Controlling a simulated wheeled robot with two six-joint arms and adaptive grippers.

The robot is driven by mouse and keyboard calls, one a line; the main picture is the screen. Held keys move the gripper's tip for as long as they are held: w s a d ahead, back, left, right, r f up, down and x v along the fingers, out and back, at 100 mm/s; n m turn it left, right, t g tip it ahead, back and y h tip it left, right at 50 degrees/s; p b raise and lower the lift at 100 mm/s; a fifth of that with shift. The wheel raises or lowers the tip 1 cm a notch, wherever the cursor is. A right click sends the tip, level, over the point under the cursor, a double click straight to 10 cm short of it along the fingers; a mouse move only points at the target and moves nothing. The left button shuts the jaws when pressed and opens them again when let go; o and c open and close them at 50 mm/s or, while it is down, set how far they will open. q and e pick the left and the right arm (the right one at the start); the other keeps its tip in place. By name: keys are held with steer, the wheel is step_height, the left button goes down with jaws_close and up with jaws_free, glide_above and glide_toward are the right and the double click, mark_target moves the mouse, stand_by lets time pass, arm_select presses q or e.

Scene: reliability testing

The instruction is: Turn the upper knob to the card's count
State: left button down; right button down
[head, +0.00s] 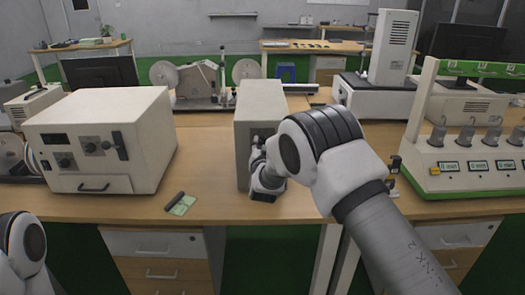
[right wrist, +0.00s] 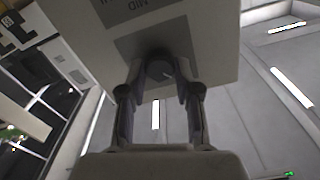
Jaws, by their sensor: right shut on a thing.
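The grey box (head: 262,105) stands on the table, its front partly hidden by my right arm. My right gripper (head: 256,160) is at this front. In the right wrist view, its two fingers close on the sides of a dark round knob (right wrist: 159,69) on a dark panel of the box. Upside-down lettering shows on the panel beyond. I cannot tell whether this is the upper knob; no other knob shows there. A small green card (head: 183,206) with a dark bar lies on the table; its marks are too small to read. My left gripper is out of view.
A large white instrument (head: 100,138) with knobs stands to the left. A white and green rig (head: 465,165) with several knobs stands to the right. Reels (head: 246,70) stand behind the box. The table is clear around the card.

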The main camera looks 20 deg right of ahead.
steer(key=shift+f+m+b, duration=0.1)
steer(key=shift+m+b, duration=0.9)
steer(key=shift+m, duration=0.6)
steer(key=c, duration=0.8)
jaws_free()
steer(key=shift+s, duration=0.1)
steer(key=v, duration=1.1)
steer(key=shift+s, duration=0.4)
steer(key=shift+a, duration=0.1)
